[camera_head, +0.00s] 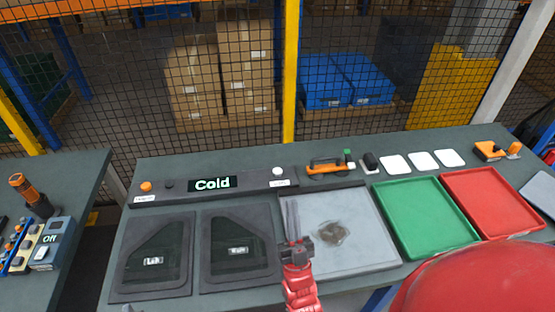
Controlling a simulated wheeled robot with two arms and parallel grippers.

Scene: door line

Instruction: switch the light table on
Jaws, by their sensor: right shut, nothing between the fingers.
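The light table appears to be the flat grey panel (357,252) in the middle of the bench. Its surface looks dull, with a dark smudge-like patch on it. A black console bar behind the window-shaped panels has a display reading "Cold" (212,184), an orange button (146,186) at its left and a white button (278,171) at its right. The small labels by the buttons are unreadable. My right gripper (291,209) is shut and empty, over the grey panel's left edge and in front of the white button. My left gripper is not in view.
Two dark window-shaped panels (207,267) lie left of the grey panel. A green tray (425,217) and red tray (492,203) lie right. An orange tool (328,168), a black block (370,162) and white pads (422,161) line the back. A mesh fence stands behind.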

